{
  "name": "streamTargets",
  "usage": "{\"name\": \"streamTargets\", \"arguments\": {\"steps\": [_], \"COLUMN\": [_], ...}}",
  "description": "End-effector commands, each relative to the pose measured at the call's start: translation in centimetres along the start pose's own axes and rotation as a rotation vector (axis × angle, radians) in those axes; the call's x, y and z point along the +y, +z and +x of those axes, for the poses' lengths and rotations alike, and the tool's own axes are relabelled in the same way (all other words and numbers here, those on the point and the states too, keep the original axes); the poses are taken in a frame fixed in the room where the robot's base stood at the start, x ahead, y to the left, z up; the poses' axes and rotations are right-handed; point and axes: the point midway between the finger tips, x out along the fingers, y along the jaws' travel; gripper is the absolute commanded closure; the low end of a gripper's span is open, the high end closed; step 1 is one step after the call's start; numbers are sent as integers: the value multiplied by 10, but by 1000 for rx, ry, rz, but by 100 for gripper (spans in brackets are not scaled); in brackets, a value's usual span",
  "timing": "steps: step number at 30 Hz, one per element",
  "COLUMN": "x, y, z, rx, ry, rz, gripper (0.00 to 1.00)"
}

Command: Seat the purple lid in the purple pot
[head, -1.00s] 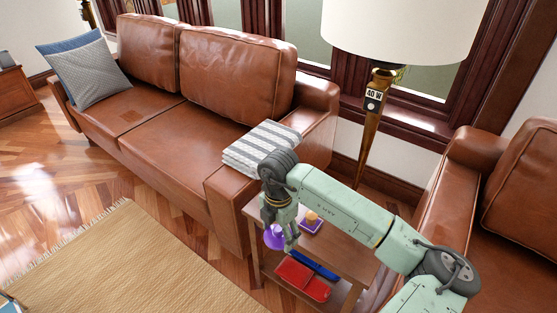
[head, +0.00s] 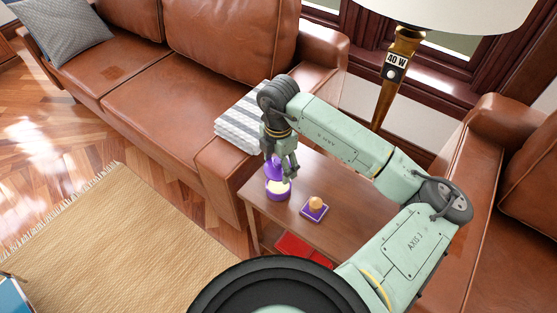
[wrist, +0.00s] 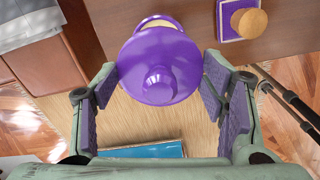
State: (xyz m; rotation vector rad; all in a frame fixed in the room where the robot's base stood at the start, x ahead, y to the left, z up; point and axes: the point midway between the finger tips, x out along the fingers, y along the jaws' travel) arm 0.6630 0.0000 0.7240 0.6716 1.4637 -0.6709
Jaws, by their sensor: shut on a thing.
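The purple lid (head: 272,172) is held in my gripper (head: 284,170), just above the purple pot (head: 278,194) on the side table. The pot's pale inside shows below the lid, so the pot is partly uncovered. In the wrist view the lid (wrist: 160,65), with its round knob toward the camera, sits between the two purple-padded fingers of my gripper (wrist: 160,82). It hides most of the pot, whose pale rim (wrist: 158,21) shows at the lid's far edge. Whether lid and pot touch is unclear.
A purple square (head: 313,214) with an orange-tan round piece (head: 316,203) lies on the wooden side table (head: 345,215), right of the pot. A striped folded blanket (head: 238,124) lies on the sofa arm. A lamp pole (head: 390,85) stands behind.

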Motion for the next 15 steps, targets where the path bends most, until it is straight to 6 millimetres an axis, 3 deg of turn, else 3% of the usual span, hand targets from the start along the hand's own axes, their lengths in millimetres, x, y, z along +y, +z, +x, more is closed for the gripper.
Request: {"name": "streamTargets", "arguments": {"steps": [9,15], "x": [0,0], "y": [1,0], "z": [3,21], "rx": [-1,1], "ry": [0,-1], "rz": [0,0], "gripper": [62,62]}}
